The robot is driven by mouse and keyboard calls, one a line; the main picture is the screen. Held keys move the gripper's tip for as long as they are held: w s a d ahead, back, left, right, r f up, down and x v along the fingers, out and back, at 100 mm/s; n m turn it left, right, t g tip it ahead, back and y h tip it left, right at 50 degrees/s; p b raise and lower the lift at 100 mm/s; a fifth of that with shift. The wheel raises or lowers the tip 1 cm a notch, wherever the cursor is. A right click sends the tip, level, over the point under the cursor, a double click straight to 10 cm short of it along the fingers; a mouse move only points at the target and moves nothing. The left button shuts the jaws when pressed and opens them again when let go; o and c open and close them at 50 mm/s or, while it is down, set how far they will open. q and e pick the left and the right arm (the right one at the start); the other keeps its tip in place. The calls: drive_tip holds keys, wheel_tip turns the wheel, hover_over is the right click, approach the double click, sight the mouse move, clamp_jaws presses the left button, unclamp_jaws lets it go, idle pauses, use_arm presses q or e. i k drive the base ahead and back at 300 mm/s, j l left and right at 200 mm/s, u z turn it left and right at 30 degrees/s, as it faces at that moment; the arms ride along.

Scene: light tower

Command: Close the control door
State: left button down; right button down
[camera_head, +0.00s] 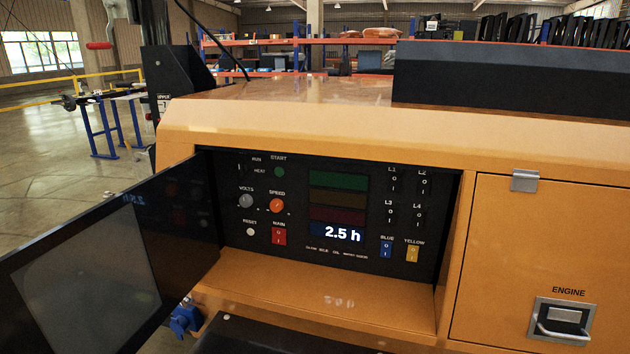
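The control door (105,275) is a dark panel with a greyish window. It stands wide open, swung out to the left and towards me from the left side of the control recess. The control panel (335,215) is fully exposed, with switches, knobs, coloured bars and a display reading 2.5 h. The orange light tower body (330,125) surrounds the recess. The door's left and lower parts run out of the picture. Neither of my grippers is in view.
A closed engine door (535,255) with a metal handle (562,320) is right of the recess. An orange ledge (330,310) lies below the panel. A blue part (186,318) shows under the control door. Open floor (50,190) extends to the left.

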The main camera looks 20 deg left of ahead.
sight(104, 281)
drive_tip(key=k+j, duration=0.35)
drive_tip(key=k, duration=0.15)
drive_tip(key=k+j+z, duration=0.1)
drive_tip(key=k+j, duration=0.25)
drive_tip(key=k, duration=0.15)
drive_tip(key=k+j, duration=0.2)
drive_tip(key=j, duration=0.2)
drive_tip(key=k+j+z, duration=0.1)
drive_tip(key=j, duration=0.3)
drive_tip(key=j+z, duration=0.1)
drive_tip(key=j, duration=0.75)
drive_tip(key=i+j+z, duration=0.1)
drive_tip(key=j, duration=0.25)
drive_tip(key=i+j, duration=0.2)
drive_tip(key=j, duration=0.2)
drive_tip(key=i+j+z, duration=0.15)
drive_tip(key=j, duration=0.25)
drive_tip(key=j+z, duration=0.55)
drive_tip(key=z, duration=0.3)
drive_tip(key=k+j+z, duration=0.1)
drive_tip(key=j, duration=0.2)
drive_tip(key=k+j+z, duration=0.25)
drive_tip(key=j, duration=0.3)
